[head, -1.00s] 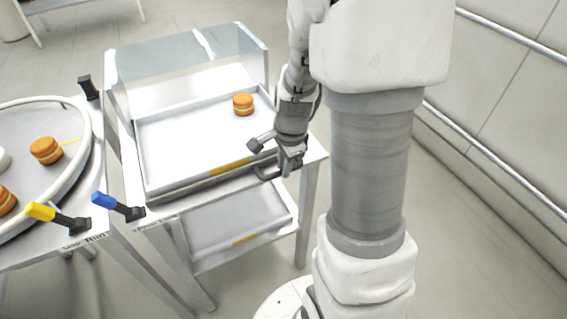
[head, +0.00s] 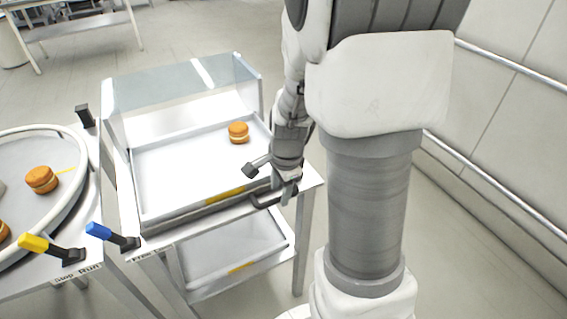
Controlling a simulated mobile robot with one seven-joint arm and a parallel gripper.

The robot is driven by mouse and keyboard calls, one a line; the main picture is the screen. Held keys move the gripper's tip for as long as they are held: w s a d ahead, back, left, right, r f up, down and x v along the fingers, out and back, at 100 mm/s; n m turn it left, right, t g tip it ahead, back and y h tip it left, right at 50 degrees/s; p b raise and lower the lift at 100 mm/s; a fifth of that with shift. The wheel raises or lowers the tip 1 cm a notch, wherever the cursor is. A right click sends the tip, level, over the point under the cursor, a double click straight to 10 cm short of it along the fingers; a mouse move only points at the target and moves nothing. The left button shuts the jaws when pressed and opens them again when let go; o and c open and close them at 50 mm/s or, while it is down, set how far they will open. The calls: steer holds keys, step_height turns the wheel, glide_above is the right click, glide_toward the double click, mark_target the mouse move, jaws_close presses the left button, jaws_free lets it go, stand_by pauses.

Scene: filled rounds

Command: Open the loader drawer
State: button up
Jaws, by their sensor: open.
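The loader drawer appears to be the white upper tray (head: 180,168) on the metal stand, with a yellow mark on its front edge. A dark bar handle (head: 262,202) shows at its front right. One orange sandwich-like round (head: 239,133) sits inside towards the back right. My gripper (head: 286,192) points down at the tray's front right corner, right beside the handle. Its jaws are open and seem empty. The fingers partly overlap the handle's right end, so I cannot tell whether they touch or straddle it.
A clear hood (head: 180,88) stands behind the tray. A lower tray (head: 230,255) hangs below. A wall rail (head: 500,190) runs along the right.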

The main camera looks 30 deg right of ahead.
step_height(320, 180, up, 16)
steer(key=s+p, duration=0.3)
steer(key=shift+f+p, duration=0.2)
steer(key=shift+p, duration=0.15)
steer(key=s+a+r+n+t+p, duration=0.3)
steer(key=s+a+r+n, duration=0.6)
steer(key=n, duration=0.8)
step_height(320, 180, up, 4)
steer(key=shift+s+a+f+n+t+p, duration=0.2)
steer(key=shift+s+a+n+t+p, duration=0.15)
steer(key=shift+s+p, duration=0.5)
